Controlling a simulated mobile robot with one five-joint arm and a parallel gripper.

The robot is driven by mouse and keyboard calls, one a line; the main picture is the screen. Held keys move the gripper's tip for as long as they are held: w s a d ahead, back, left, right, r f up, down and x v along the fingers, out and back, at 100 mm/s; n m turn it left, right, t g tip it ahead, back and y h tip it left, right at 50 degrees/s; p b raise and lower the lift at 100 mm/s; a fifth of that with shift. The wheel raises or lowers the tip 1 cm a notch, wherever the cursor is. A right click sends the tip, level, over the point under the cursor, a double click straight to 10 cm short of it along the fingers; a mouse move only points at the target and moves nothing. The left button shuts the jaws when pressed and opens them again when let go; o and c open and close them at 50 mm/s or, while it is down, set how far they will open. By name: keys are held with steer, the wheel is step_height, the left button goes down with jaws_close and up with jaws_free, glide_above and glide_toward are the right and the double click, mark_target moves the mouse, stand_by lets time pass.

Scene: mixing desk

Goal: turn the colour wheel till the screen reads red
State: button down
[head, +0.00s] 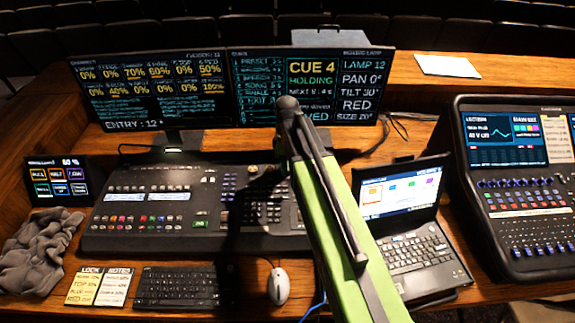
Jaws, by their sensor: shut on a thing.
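The right-hand monitor (358,90) stands at the back of the desk. Its right column lists lamp 12, pan, tilt, the word RED (357,104) and a size line. The large lighting console (150,200) lies below the monitors, with keys, small displays and a row of coloured buttons. I cannot pick out the colour wheel; my green arm and its dark shadow cover the console's right part. My arm rises from the bottom right to a dark joint in front of the monitor. My gripper does not show; the arm hides whatever is behind it.
An open laptop (412,252) stands right of my arm, and a second mixer (520,195) at the far right. A white mouse (278,285), a keyboard (177,287), note cards (99,286) and a grey cloth (40,250) line the front. A small touchscreen (62,182) stands left.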

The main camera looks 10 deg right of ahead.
stand_by(0.4)
steer(key=c, duration=1)
jaws_free()
steer(key=shift+c, duration=0.2)
step_height(320, 180, up, 18)
steer(key=p, duration=1.7)
steer(key=shift+f, duration=0.25)
